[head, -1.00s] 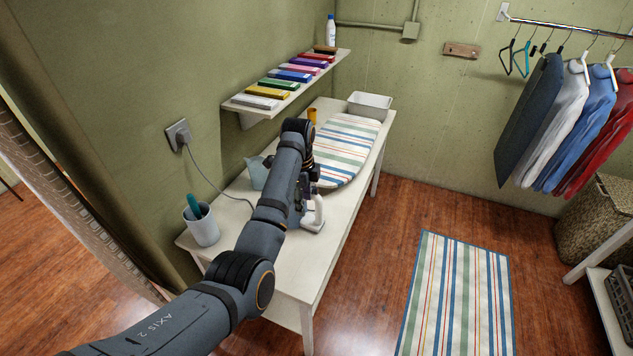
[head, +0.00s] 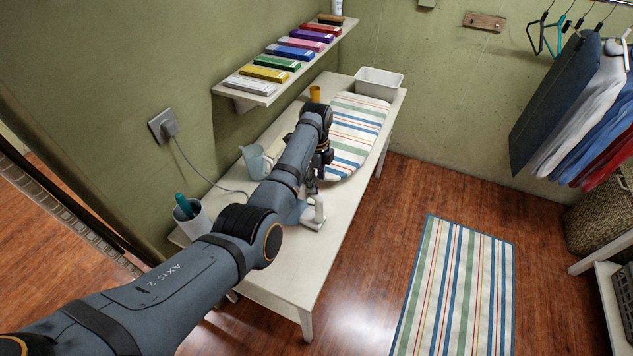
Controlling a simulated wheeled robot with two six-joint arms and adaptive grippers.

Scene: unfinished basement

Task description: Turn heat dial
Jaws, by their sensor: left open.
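A white iron (head: 316,221) stands on the narrow white table (head: 270,280), mostly hidden behind my left arm. Its heat dial cannot be made out. My left gripper (head: 322,170) is open above the table, just beyond the iron's visible part and near the close end of the striped ironing board (head: 358,128). The arm covers much of the gripper, and I cannot tell whether it touches the iron. My right gripper is not in view.
A shelf (head: 244,104) with colored boxes hangs above. A white bin (head: 379,86) stands at the far end.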

